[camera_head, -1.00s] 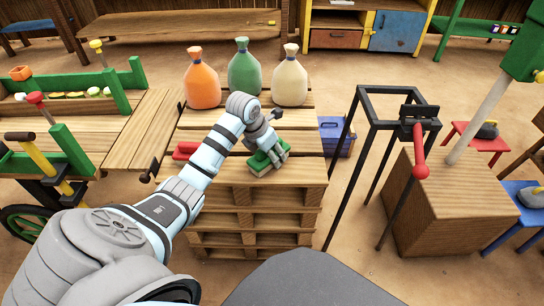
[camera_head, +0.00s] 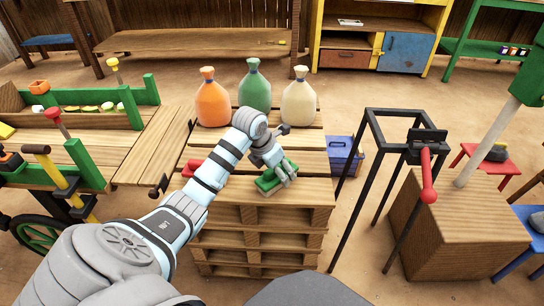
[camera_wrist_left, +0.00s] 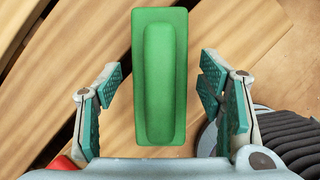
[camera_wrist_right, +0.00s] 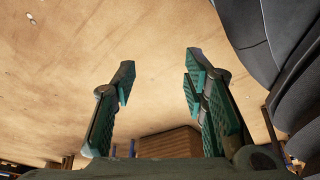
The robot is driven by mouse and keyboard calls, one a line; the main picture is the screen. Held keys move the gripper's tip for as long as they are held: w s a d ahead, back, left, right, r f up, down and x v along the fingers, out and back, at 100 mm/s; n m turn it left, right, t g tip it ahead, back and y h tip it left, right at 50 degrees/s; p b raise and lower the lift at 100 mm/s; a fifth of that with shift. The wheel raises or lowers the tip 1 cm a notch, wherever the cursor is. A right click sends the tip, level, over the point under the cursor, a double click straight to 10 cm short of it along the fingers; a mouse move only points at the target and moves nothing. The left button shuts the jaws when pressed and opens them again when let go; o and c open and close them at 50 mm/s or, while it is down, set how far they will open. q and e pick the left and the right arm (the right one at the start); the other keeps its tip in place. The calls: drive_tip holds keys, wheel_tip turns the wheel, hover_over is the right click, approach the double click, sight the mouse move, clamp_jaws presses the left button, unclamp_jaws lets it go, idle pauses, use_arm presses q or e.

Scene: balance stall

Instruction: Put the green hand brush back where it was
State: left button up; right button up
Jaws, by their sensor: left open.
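The green hand brush (camera_head: 267,184) lies on the top boards of the wooden pallet stack (camera_head: 313,192), near its front edge. In the left wrist view the brush (camera_wrist_left: 163,75) shows from above, long side running up the picture. My left gripper (camera_head: 280,174) is right over it. In its wrist view, the gripper (camera_wrist_left: 160,78) is open, one finger on each side of the brush, with a gap showing on both sides. My right gripper (camera_wrist_right: 158,78) is open and empty above sandy ground; it is outside the head view.
Orange (camera_head: 212,104), green (camera_head: 254,90) and cream (camera_head: 299,103) sacks stand at the back of the pallets. A red item (camera_head: 196,167) lies left of my left forearm. A blue crate (camera_head: 343,153) and black frame (camera_head: 370,125) stand to the right.

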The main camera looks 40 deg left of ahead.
use_arm(q)
drive_tip(key=p+v, duration=0.3)
drive_tip(key=v, duration=0.7)
drive_tip(key=shift+r+p, duration=0.1)
drive_tip(key=shift+p, duration=0.2)
use_arm(e)
drive_tip(key=s+d+g, duration=0.1)
drive_tip(key=s+d, duration=0.1)
drive_tip(key=s, duration=0.4)
drive_tip(key=shift+r+n, duration=0.3)
drive_tip(key=shift+d, duration=0.1)
